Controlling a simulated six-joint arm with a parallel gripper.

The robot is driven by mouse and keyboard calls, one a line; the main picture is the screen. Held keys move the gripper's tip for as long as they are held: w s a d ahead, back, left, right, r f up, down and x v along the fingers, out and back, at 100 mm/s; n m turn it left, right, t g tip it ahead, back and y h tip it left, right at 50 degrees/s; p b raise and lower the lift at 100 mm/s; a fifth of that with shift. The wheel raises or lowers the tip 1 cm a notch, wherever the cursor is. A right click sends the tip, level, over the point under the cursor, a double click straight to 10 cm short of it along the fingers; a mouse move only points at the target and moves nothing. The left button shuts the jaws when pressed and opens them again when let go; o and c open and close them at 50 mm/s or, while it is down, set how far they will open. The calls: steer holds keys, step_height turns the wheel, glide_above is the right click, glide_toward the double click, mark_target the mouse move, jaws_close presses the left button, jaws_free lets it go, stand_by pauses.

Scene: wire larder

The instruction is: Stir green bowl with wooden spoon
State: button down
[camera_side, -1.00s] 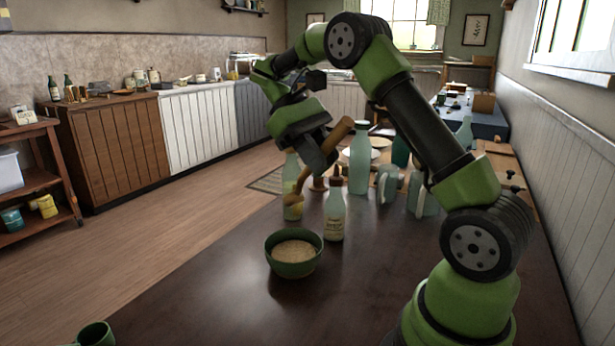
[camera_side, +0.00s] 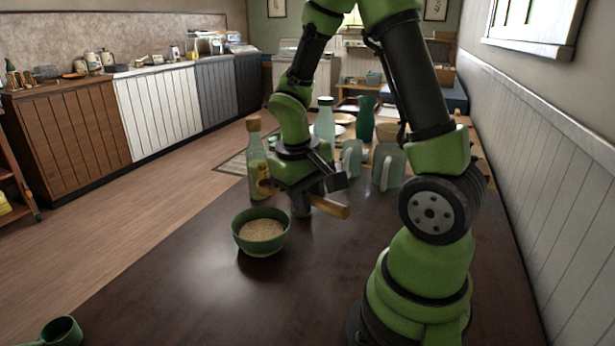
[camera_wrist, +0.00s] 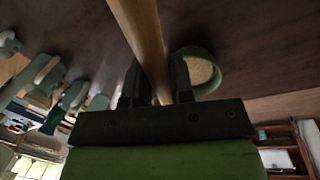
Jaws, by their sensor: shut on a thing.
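The green bowl (camera_side: 240,234) stands on the dark table, filled with a pale, grainy food. It also shows in the wrist view (camera_wrist: 214,66), beside the spoon. My gripper (camera_side: 312,190) is shut on the wooden spoon (camera_side: 335,208), behind and to the right of the bowl in the side view. The spoon lies slanted across the jaws, its handle end to the lower right; its other end is partly hidden by my gripper and appears left of it. In the wrist view the spoon (camera_wrist: 143,32) passes between both fingers. The spoon is outside the bowl.
A corked bottle (camera_side: 257,165) stands close behind the bowl. More bottles (camera_side: 325,120) and pale green jugs (camera_side: 388,167) stand behind my gripper. A green cup (camera_side: 62,331) is at the near left corner. The table in front of the bowl is clear.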

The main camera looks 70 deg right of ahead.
steer(key=shift+a+f, duration=0.3)
steer(key=f+h, duration=0.1)
steer(key=g+h, duration=0.1)
steer(key=h, duration=0.1)
steer(key=shift+w+a+f, duration=0.15)
steer(key=shift+a+f, duration=0.1)
steer(key=shift+f, duration=0.1)
stand_by(0.3)
steer(key=shift+w+a+f+g+h, duration=0.15)
steer(key=shift+a+g+h, duration=0.1)
steer(key=shift+g+h, duration=0.4)
steer(key=shift+w+a+f+g+h, duration=0.1)
steer(key=shift+a+g+h, duration=0.2)
steer(key=shift+h, duration=0.5)
steer(key=shift+w+a+f+g+h, duration=0.15)
steer(key=shift+g+h, duration=0.4)
steer(key=shift+h, duration=0.2)
steer(key=shift+f, duration=0.1)
steer(key=g+h, duration=0.1)
steer(key=a+f+h, duration=0.1)
steer(key=h, duration=0.1)
steer(key=g+h, duration=0.1)
steer(key=shift+w+a+f+g, duration=0.2)
steer(key=shift+w+g, duration=0.1)
steer(key=shift+w, duration=0.1)
